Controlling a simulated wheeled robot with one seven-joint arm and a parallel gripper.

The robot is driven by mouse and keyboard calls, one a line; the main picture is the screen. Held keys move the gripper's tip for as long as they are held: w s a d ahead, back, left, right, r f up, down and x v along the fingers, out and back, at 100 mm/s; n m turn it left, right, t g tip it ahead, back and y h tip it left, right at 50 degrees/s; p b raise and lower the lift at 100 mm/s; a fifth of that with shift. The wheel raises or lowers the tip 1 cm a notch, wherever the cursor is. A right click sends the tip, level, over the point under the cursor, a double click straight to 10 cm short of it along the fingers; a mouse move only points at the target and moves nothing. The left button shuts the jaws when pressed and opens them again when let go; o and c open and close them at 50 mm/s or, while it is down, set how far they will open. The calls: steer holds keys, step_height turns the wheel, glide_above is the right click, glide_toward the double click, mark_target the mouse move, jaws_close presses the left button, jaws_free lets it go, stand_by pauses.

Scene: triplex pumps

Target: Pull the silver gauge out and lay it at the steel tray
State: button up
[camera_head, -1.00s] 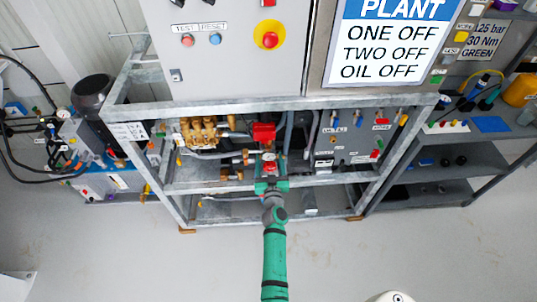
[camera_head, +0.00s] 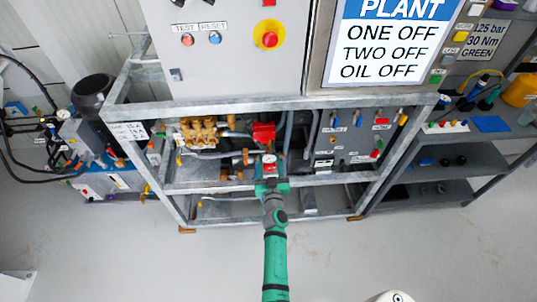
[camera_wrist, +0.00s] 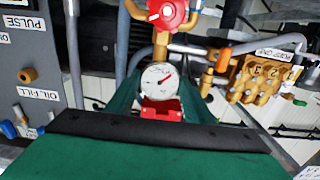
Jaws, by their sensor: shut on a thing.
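The silver gauge (camera_wrist: 160,79) has a round white dial and shows upright in the wrist view, directly below a brass fitting. A red block (camera_wrist: 161,110) sits at its lower edge. The gauge also shows small in the head view (camera_head: 269,159), in the middle of the frame's opening. My gripper (camera_head: 271,184) is right below and in front of it, shut on the gauge, with the red block between its green fingers. The exact grip contact is partly hidden. I cannot pick out the steel tray with certainty in either view.
A red valve (camera_head: 263,132) is just above the gauge. Brass pump heads (camera_head: 198,131) are to its left, and a grey labelled panel (camera_head: 350,135) is to its right. Galvanised frame rails (camera_head: 230,184) run close around my gripper. A shelf rack (camera_head: 430,170) stands at the right.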

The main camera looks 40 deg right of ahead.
steer(key=v, duration=0.6)
steer(key=shift+s, duration=0.15)
stand_by(2.2)
